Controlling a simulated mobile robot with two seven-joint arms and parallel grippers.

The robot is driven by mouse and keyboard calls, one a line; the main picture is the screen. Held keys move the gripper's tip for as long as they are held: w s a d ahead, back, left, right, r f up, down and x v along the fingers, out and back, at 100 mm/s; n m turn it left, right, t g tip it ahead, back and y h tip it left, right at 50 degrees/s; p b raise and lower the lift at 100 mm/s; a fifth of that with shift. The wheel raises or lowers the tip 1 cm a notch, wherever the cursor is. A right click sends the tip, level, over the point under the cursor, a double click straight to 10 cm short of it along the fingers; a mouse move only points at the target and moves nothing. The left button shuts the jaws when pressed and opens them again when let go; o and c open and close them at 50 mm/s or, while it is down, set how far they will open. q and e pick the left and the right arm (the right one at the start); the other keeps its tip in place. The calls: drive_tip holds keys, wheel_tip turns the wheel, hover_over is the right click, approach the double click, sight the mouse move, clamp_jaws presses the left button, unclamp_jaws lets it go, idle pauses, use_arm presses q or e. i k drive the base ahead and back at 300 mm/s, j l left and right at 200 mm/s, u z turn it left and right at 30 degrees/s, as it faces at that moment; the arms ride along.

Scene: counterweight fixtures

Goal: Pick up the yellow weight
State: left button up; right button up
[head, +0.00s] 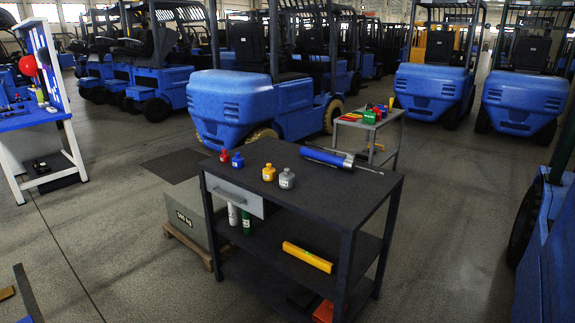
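The yellow weight (269,173) is a small knobbed piece with a pale label. It stands upright on the dark top of the workbench (330,185), near its front left part. A grey weight (287,179) stands just to its right. A blue weight (238,161) and a red weight (224,156) stand to its left, near the bench's left edge. Neither of my grippers shows in the head view, so nothing is seen touching the weights.
A blue and silver cylindrical tool (328,157) lies at the back of the bench. Lower shelves hold a yellow bar (307,257) and bottles. A large 500 kg block (187,218) on a pallet stands left. Forklifts (265,95) fill the background. Floor is clear at lower right.

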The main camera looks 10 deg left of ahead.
sight(268, 172)
drive_tip(key=i+j, duration=0.15)
drive_tip(key=i, duration=0.25)
drive_tip(key=i+j, duration=0.15)
drive_tip(key=i, duration=0.25)
drive_tip(key=i+j, duration=0.2)
drive_tip(key=i, duration=0.2)
drive_tip(key=i+j, duration=0.25)
drive_tip(key=j, duration=0.2)
drive_tip(key=i+j, duration=0.3)
drive_tip(key=j, duration=0.15)
drive_tip(key=i+j, duration=0.25)
drive_tip(key=j, duration=0.2)
drive_tip(key=i+j+u, duration=0.1)
drive_tip(key=i+j, duration=0.15)
drive_tip(key=j, duration=0.15)
